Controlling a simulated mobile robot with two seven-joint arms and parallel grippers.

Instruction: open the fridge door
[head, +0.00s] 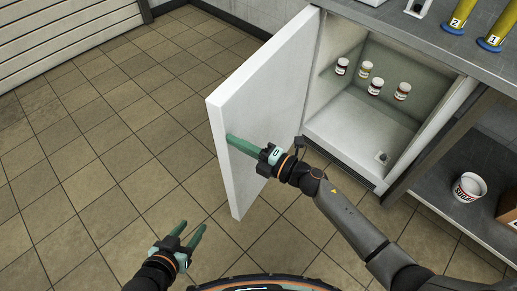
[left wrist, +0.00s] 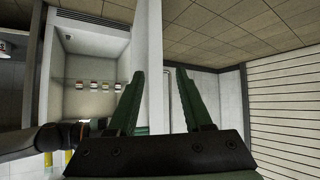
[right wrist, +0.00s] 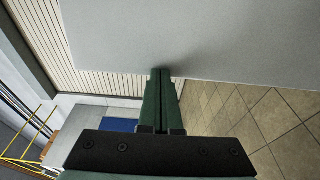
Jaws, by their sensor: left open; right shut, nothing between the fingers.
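The white fridge door (head: 265,85) stands wide open, swung out to the left of the fridge (head: 345,128) in the head view. Its inner face and front edge show. My right gripper (head: 230,138) is shut and empty, with its fingertips at the inner face near the free edge. In the right wrist view the door (right wrist: 200,35) fills the upper part, with the fingertips (right wrist: 161,72) touching it or very close; I cannot tell which. My left gripper (head: 192,227) is open and empty, low over the floor, apart from the door. The door's outer face and handle are hidden in the head view.
Several small jars (head: 375,86) stand on a shelf inside the fridge. A counter (head: 420,40) with yellow cylinders (head: 460,14) runs above. A white tub (head: 468,187) stands on an open lower shelf at right. The tiled floor (head: 100,140) left of the door is clear.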

